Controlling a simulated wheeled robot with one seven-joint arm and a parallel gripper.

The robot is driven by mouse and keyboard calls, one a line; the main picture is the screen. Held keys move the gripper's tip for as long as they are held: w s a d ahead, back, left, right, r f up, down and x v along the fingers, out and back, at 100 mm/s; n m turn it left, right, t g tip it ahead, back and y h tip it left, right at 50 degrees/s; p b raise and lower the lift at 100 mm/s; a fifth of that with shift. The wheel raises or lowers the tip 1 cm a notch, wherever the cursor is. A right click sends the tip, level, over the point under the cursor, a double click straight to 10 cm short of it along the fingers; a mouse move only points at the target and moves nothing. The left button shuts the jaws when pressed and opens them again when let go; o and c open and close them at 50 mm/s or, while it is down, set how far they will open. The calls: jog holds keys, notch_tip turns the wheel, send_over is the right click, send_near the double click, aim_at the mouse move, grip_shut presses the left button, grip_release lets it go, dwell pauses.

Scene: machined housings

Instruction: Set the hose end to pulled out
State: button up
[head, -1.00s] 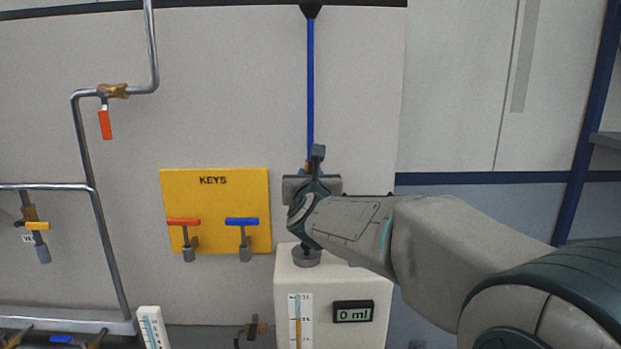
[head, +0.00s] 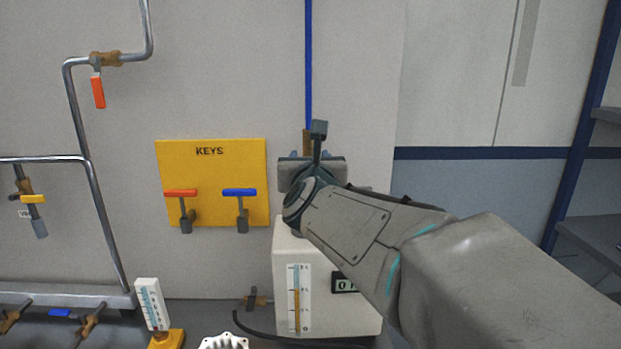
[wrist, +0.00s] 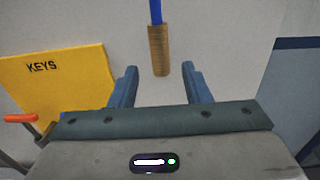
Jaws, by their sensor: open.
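A blue hose (head: 308,60) hangs straight down the wall and ends in a brass-coloured hose end (head: 307,141). In the wrist view the hose end (wrist: 159,50) hangs free at its lower tip, centred just beyond the gap between my fingers. My gripper (wrist: 159,70) is open, one blue finger on each side of that gap, with nothing held. In the head view my gripper (head: 308,156) is just below the visible part of the hose end and hides what lies behind it. A white tank (head: 320,310) with a level scale stands below, its top partly hidden by my arm.
A yellow KEYS board (head: 212,165) with a red-handled key (head: 181,193) and a blue-handled key (head: 240,193) is on the wall at left. Metal pipes (head: 85,140) with valves run farther left. A black hose (head: 260,333) lies at the tank's foot. The wall right of the hose is clear.

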jog(key=s, duration=0.6)
jog(key=shift+s+b, duration=0.25)
jog(key=shift+b, duration=0.15)
jog(key=shift+d, duration=0.1)
